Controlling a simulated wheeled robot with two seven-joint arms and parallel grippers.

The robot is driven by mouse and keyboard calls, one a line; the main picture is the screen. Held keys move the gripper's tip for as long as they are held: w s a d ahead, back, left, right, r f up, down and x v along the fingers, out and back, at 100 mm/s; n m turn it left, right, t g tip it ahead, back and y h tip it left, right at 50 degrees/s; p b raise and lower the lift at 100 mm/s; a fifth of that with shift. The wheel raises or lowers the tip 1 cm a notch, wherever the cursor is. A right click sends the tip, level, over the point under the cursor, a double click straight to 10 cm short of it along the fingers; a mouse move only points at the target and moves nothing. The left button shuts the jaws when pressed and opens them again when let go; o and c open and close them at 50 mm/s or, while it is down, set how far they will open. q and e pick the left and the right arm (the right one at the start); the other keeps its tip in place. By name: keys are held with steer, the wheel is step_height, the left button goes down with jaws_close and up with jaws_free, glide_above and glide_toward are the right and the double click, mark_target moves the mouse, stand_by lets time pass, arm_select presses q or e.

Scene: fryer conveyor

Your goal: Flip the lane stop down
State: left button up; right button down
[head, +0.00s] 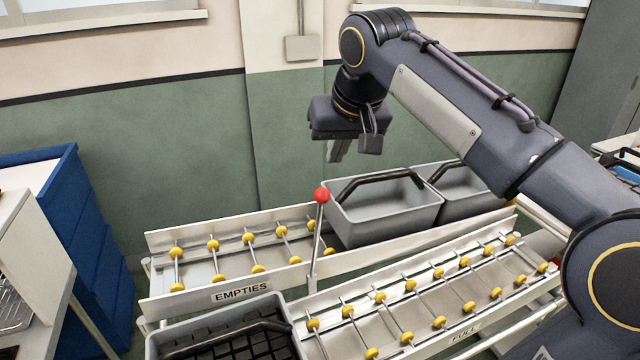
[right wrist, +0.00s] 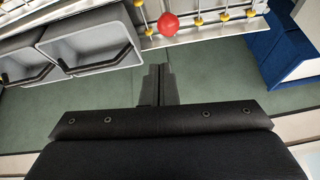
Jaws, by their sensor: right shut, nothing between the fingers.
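The lane stop is a thin upright metal lever with a red ball (head: 321,195) on top, standing at the front edge of the EMPTIES lane (head: 215,272), beside a grey crate. Its ball also shows in the right wrist view (right wrist: 168,25), beyond my fingertips. My right gripper (head: 338,152) hangs above and behind the lever, over the back of the lane, apart from the ball. Its fingers are together and empty in the right wrist view (right wrist: 158,72). My left gripper is in neither view.
Two empty grey crates with dark handles, one in front (head: 392,215) and one behind at right (head: 468,190), sit on the EMPTIES lane. A crate of dark blocks (head: 160,341) stands at the front left. The FULL lane (head: 350,348) has bare yellow rollers. A blue cabinet (head: 85,235) stands left.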

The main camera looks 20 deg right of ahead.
steer(key=shift+w+a+r+m+h, duration=0.15)
steer(key=shift+w+a+r+h, duration=0.15)
steer(key=shift+w+r, duration=0.35)
steer(key=shift+w+a+r+m+h, duration=0.2)
steer(key=shift+w+a+r, duration=0.1)
steer(key=shift+w+r, duration=0.35)
steer(key=shift+f, duration=0.1)
steer(key=x, duration=1)
steer(key=s, duration=0.2)
steer(key=s+a, duration=0.1)
steer(key=s, duration=0.1)
steer(key=shift+f+b, duration=0.2)
steer(key=shift+b, duration=0.1)
steer(key=shift+w, duration=0.1)
